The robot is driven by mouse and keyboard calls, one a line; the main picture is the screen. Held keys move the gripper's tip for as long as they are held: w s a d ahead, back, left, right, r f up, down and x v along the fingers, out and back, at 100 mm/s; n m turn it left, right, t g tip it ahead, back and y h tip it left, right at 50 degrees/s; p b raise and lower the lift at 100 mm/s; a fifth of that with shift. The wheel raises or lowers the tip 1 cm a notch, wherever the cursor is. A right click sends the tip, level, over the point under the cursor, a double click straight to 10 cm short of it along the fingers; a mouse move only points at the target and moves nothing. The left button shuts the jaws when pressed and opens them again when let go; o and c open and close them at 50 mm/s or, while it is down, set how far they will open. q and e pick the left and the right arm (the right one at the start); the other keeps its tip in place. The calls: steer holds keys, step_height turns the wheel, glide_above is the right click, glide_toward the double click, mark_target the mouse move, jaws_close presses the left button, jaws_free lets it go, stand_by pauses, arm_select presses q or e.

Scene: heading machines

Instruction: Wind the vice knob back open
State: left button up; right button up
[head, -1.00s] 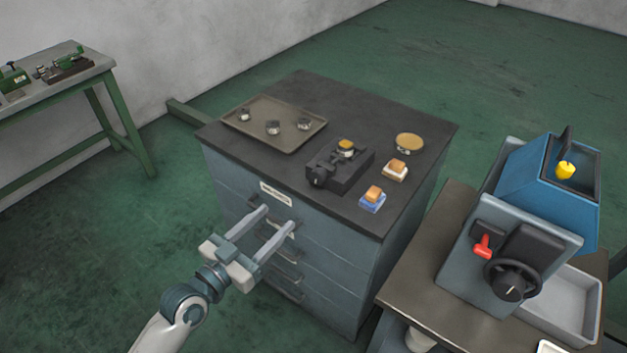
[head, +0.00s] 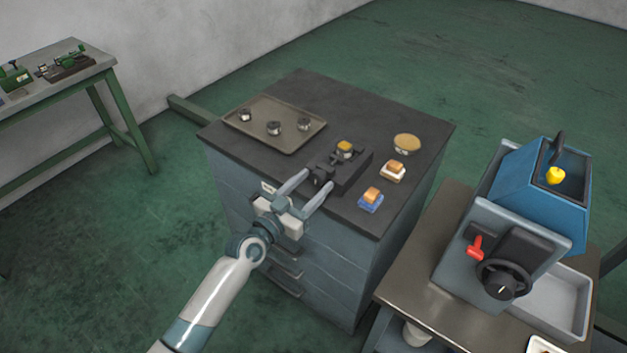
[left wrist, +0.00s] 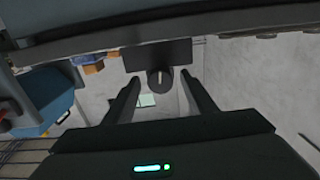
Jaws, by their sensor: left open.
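The black vice (head: 346,172) sits on the dark top of the drawer cabinet, with a small part with a yellow-orange top (head: 344,147) in it. Its round knob (head: 321,176) faces the cabinet's front edge. My left gripper (head: 316,187) is open at that edge, its two fingers reaching toward the knob with a gap between them. In the left wrist view the knob (left wrist: 160,79), with a pale pointer line, shows between and just beyond the fingertips (left wrist: 163,78). I cannot tell whether either finger touches it. My right gripper is not in view.
A tray (head: 262,144) with several small metal parts lies left of the vice. A round gold-topped dish (head: 407,143) and two small blocks (head: 371,200) lie to its right. A blue machine (head: 540,200) with a handwheel stands on the lower right bench.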

arm_select(q)
steer(key=shift+w+d, duration=0.2)
steer(key=shift+w, duration=0.1)
steer(key=c, duration=1)
steer(key=shift+c, duration=0.2)
